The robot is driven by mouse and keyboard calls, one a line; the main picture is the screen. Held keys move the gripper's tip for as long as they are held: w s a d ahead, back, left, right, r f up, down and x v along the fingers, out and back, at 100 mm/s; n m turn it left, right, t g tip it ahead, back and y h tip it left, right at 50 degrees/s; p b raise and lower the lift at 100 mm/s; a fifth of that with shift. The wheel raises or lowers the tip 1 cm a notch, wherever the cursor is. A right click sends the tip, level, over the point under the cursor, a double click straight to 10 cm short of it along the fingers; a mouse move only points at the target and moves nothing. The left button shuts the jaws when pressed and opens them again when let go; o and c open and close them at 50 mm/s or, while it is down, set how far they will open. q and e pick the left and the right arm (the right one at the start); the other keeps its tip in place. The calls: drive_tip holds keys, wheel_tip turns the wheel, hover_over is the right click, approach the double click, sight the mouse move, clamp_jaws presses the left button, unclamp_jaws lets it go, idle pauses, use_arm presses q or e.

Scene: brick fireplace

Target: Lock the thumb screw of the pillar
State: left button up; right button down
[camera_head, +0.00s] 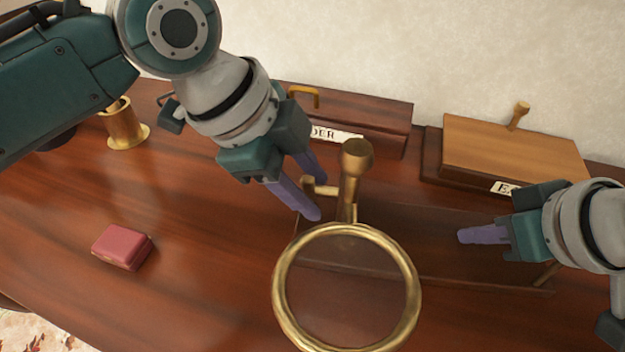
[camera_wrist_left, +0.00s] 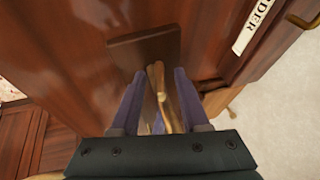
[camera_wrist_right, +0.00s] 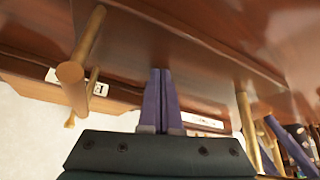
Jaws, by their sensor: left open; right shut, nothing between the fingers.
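A brass pillar (camera_head: 349,190) stands upright on a dark wooden base (camera_head: 450,235), with a round brass ring (camera_head: 280,285) in front of it. A short brass side piece (camera_head: 326,190), which looks like the thumb screw, sticks out left from the pillar. My left gripper (camera_head: 314,194) is open, its fingertips at this piece, one on each side; contact cannot be told. In the left wrist view the brass parts (camera_wrist_left: 159,85) show between the parted fingers (camera_wrist_left: 158,92). My right gripper (camera_head: 466,236) is shut and empty, right of the pillar and apart from it.
A red box (camera_head: 121,247) lies at the left. A brass cup-like piece (camera_head: 124,127) stands behind it. A labelled dark wooden box (camera_head: 370,115) and a box with a lighter lid (camera_head: 510,150) stand at the back by the wall. The front left desk is clear.

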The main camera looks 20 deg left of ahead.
use_arm(q)
clamp_jaws()
idle(0.4)
